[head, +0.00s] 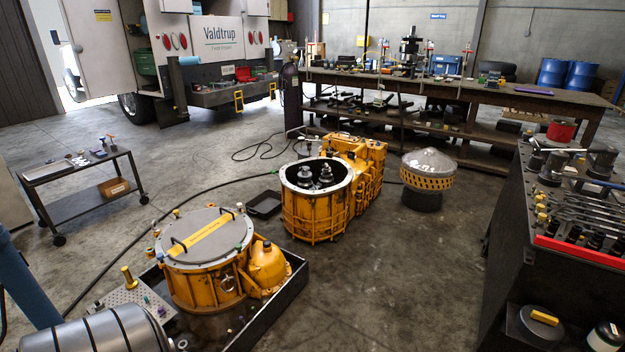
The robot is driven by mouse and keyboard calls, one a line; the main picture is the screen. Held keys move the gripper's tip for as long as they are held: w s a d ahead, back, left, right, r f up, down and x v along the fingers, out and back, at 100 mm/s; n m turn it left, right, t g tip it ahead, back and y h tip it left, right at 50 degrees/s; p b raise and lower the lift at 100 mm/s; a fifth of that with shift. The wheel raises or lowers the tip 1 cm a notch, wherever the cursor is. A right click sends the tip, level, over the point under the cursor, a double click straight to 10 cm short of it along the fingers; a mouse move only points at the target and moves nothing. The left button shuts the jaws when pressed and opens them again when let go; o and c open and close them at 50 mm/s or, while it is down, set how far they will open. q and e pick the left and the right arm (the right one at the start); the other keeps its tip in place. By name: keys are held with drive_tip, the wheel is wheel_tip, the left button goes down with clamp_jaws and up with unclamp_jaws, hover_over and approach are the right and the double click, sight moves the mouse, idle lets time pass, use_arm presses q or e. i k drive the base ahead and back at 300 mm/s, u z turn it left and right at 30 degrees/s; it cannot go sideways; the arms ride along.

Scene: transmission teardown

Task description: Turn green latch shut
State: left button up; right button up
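A yellow round housing (203,287) with a grey lid (204,238) stands in a dark tray (281,306) at the lower left. A yellow labelled strip (201,239) and two dark handles lie across the lid. Small coloured fittings sit around the lid's rim. One at the right front of the rim looks green (238,247) and may be the latch. It is too small to tell whether it is turned open or shut. Neither of my grippers is in view.
An open yellow housing (316,202) with shafts inside stands behind, and a grey cone-topped part (428,172) stands to its right. A tool bench (572,235) is at the right and a low cart (83,181) at the left. The floor at centre right is clear.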

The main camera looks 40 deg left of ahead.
sight(238, 246)
drive_tip(key=i, duration=0.65)
drive_tip(key=u, duration=2.5)
drive_tip(key=i, duration=1.25)
drive_tip(key=z, duration=1.6)
